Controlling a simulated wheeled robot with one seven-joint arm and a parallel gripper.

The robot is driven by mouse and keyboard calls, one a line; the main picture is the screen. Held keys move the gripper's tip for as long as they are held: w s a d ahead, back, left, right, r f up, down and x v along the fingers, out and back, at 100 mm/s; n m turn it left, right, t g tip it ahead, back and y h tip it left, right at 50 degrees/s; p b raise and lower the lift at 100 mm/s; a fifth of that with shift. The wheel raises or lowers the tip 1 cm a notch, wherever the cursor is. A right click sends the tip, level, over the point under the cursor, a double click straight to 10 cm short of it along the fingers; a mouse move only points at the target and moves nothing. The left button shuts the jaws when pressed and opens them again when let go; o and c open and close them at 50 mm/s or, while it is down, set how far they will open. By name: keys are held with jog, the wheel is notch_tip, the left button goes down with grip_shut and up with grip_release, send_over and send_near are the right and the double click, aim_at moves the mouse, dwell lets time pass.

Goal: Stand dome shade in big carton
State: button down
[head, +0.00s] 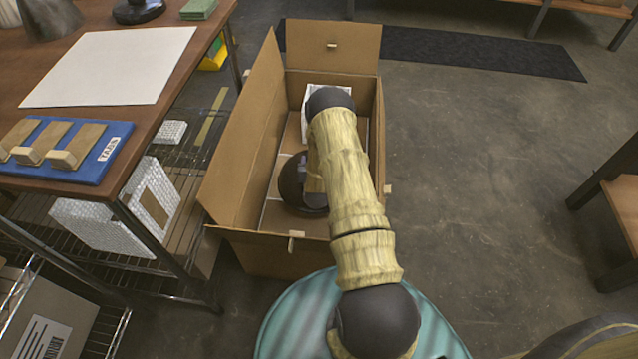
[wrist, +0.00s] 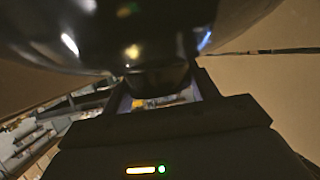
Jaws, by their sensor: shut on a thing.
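The dome shade (head: 292,181) is dark and glossy. In the head view it shows inside the outline of the big carton (head: 243,150), in the near half, partly covered by my arm. My gripper (wrist: 163,92) is shut on the narrow neck of the shade, and the shade's shiny bowl (wrist: 110,35) fills the top of the wrist view. In the head view the fingers are mostly hidden behind my arm. Whether the shade touches the carton's bottom cannot be told. The carton stands open on the floor with its flaps spread.
A white printed item (head: 318,92) lies in the far end of the carton. A wooden table (head: 205,60) with a white sheet and a blue tray (head: 110,165) stands close on the left, above a wire shelf. Bare floor (head: 480,190) lies to the right.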

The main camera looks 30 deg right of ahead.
jog(key=shift+r, duration=0.15)
jog(key=shift+f+b, duration=1.25)
jog(key=shift+f, duration=1.3)
jog(key=shift+f+b, duration=1.45)
jog(key=shift+f, duration=1.05)
jog(key=shift+f, duration=0.15)
jog(key=shift+c, duration=2.1)
grip_release()
